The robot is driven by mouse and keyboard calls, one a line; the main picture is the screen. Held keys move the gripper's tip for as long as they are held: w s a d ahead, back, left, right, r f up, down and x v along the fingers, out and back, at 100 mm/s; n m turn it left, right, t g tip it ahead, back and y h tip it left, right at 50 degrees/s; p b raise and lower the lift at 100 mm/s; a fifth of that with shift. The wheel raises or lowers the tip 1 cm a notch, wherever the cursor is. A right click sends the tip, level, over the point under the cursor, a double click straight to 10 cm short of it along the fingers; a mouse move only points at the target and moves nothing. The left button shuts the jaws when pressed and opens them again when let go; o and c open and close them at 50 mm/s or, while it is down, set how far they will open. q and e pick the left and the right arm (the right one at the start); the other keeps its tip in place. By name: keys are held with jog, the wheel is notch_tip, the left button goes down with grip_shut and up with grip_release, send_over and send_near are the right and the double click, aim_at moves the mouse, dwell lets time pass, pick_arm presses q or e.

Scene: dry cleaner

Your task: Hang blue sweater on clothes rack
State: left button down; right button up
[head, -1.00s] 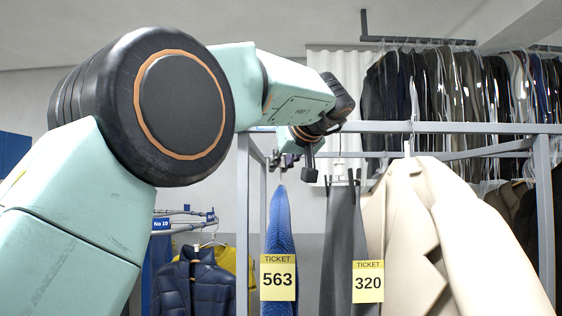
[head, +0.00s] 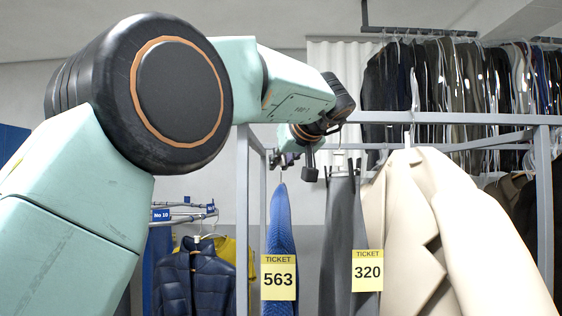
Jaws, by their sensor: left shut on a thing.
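The blue sweater (head: 279,229) hangs edge-on with a yellow ticket 563 (head: 279,278) on its front. The hook of its hanger shows above it, just below my left gripper (head: 296,165). My left arm reaches in from the left, and its gripper is shut at the hook of the sweater's hanger; the fingertips are small and partly hidden by the wrist. The grey clothes rack (head: 456,118) has a top rail and uprights around the sweater. Whether the hook touches a rail cannot be told. My right gripper is not in view.
Grey trousers (head: 340,235) with ticket 320 and a beige coat (head: 450,225) hang close to the sweater's right. A navy puffer jacket (head: 193,282) hangs at the lower left. Several covered garments (head: 440,80) hang on a high rail behind.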

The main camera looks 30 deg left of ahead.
pick_arm(q)
jog(key=shift+w, duration=0.1)
jog(key=shift+s, duration=0.2)
jog(key=shift+w+f, duration=0.1)
dwell(0.5)
jog(key=c, duration=1.2)
grip_release()
jog(key=shift+f, duration=0.15)
jog(key=shift+d, duration=0.1)
